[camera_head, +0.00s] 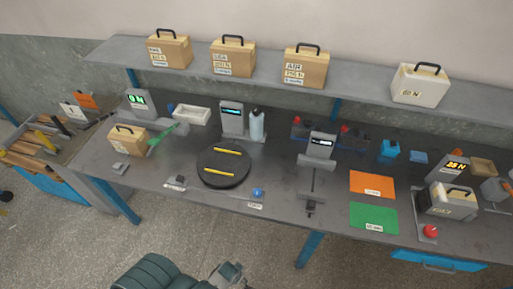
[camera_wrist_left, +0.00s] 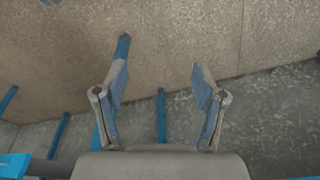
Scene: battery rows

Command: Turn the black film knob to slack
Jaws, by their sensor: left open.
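I cannot make out a black film knob for certain; small dark parts on the bench devices are too small to tell. A black round turntable (camera_head: 224,180) with two yellow strips lies on the bench. My right gripper is not seen.
The grey bench (camera_head: 150,178) holds an orange mat (camera_head: 372,184), a green mat (camera_head: 373,217), a red button (camera_head: 430,231) and a white bottle (camera_head: 256,125). Several handled boxes stand on the shelf (camera_head: 115,50) above. Dark parts of mine show below the bench.

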